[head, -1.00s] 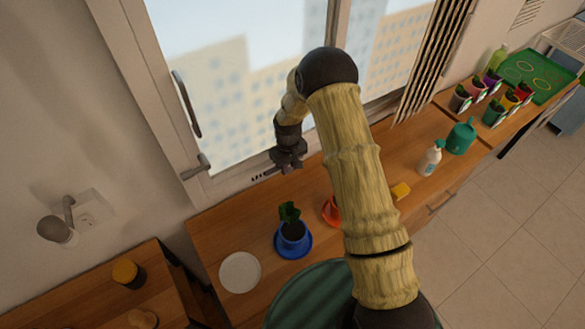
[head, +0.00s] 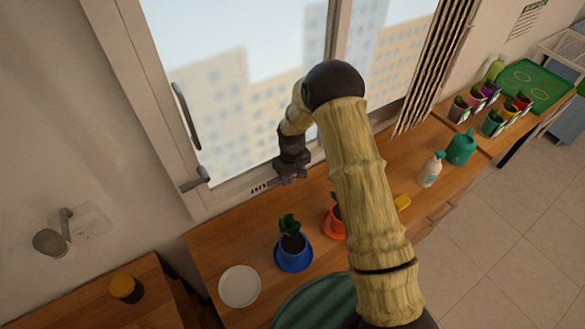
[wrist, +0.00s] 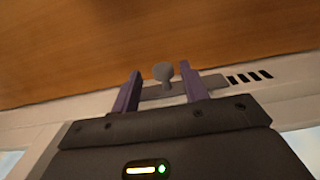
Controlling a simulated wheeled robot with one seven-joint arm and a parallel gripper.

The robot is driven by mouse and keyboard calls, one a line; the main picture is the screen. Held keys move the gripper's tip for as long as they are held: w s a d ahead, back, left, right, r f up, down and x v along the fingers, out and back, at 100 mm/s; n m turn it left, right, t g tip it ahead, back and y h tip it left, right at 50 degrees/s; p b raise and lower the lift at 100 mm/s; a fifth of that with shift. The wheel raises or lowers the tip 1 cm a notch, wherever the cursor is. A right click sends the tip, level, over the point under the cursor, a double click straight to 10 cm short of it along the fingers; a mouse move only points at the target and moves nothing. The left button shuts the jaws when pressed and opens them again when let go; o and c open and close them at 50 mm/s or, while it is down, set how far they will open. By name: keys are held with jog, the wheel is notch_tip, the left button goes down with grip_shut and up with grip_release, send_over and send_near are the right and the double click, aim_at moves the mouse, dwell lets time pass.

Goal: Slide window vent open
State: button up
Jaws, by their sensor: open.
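The window vent is a pale strip along the bottom of the window frame, with dark slots (head: 260,188) showing left of my gripper (head: 290,177) in the head view. In the wrist view the slots (wrist: 249,77) are to the right, beside a grey slider bar with a round grey knob (wrist: 163,74). My gripper (wrist: 161,70) is open, its two purple-grey fingers on either side of the knob in the picture. I cannot tell whether either finger touches the knob. The slider's far part is hidden behind the fingers.
A wooden counter (head: 226,238) runs below the window. On it are a blue potted plant (head: 292,250), a white plate (head: 239,286), an orange pot (head: 334,224) and a white bottle (head: 430,169). A window handle (head: 185,115) is at the left.

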notch_tip(320, 180, up, 17)
jog(key=b, duration=0.4)
jog(key=shift+r, duration=0.15)
jog(key=shift+d, duration=0.15)
jog(key=s+d+r+m+t, duration=0.1)
jog(key=s+d+m, duration=0.2)
jog(key=s+d, duration=0.4)
jog(key=s+d+r+m+t, duration=0.1)
jog(key=s+d+m, duration=0.2)
jog(key=s+d, duration=0.4)
jog(key=s, duration=0.8)
jog(key=shift+d+t, duration=0.15)
jog(key=shift+t, duration=0.15)
